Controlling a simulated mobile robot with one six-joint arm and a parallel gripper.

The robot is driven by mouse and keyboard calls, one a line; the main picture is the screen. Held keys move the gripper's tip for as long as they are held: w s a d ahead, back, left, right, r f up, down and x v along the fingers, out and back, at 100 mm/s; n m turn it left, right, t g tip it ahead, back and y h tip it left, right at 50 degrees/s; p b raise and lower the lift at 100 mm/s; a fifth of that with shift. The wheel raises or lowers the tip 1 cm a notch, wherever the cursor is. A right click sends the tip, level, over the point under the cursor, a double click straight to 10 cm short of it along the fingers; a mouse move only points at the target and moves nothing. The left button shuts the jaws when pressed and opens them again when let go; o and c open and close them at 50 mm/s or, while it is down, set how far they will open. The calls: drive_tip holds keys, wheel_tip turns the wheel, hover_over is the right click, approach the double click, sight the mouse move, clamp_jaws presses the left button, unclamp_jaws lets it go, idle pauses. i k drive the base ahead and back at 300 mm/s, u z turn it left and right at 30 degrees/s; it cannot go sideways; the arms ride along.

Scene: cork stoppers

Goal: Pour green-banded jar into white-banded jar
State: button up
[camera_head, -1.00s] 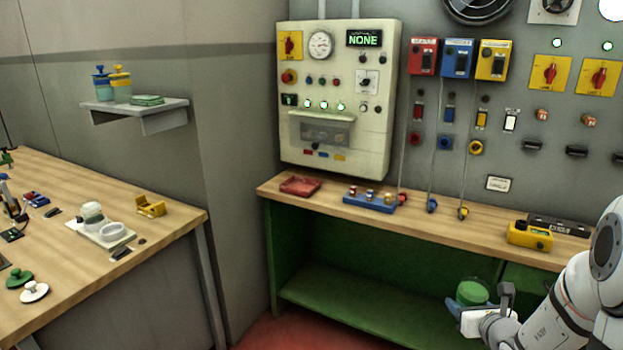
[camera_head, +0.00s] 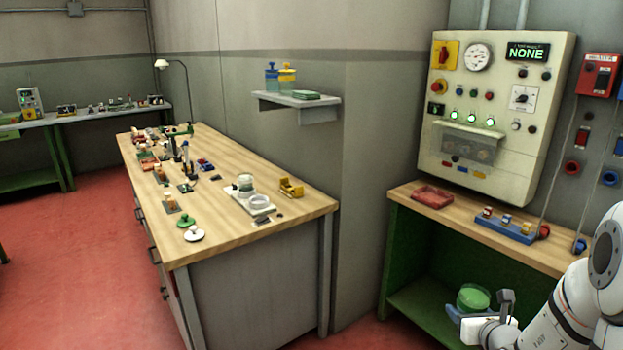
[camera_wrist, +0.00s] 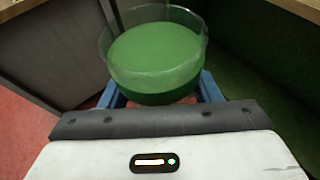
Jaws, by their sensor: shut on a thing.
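My gripper (camera_head: 458,309), with blue fingers, is shut on a clear round jar with green in it, the green-banded jar (camera_head: 473,298), at the lower right of the head view. In the wrist view the jar (camera_wrist: 155,55) sits upright between the blue fingers (camera_wrist: 160,92), its open top showing a level green surface. My gripper is far to the right of that bench.
The wooden bench (camera_head: 290,215) also bears a green knobbed lid (camera_head: 186,221), a white knobbed lid (camera_head: 194,235) and a yellow holder (camera_head: 291,187). A green-framed workbench (camera_head: 410,212) stands close behind my gripper. Red floor (camera_head: 80,260) is open at the left.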

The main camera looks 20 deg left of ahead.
sight(246, 184)
drive_tip(key=z, duration=0.05)
drive_tip(key=i, duration=0.15)
drive_tip(key=u, duration=1.25)
drive_tip(key=k, duration=0.5)
drive_tip(key=u, duration=0.35)
drive_tip(key=i, duration=1.5)
drive_tip(key=z, duration=0.45)
drive_tip(key=i, duration=1.45)
drive_tip(key=u, duration=0.05)
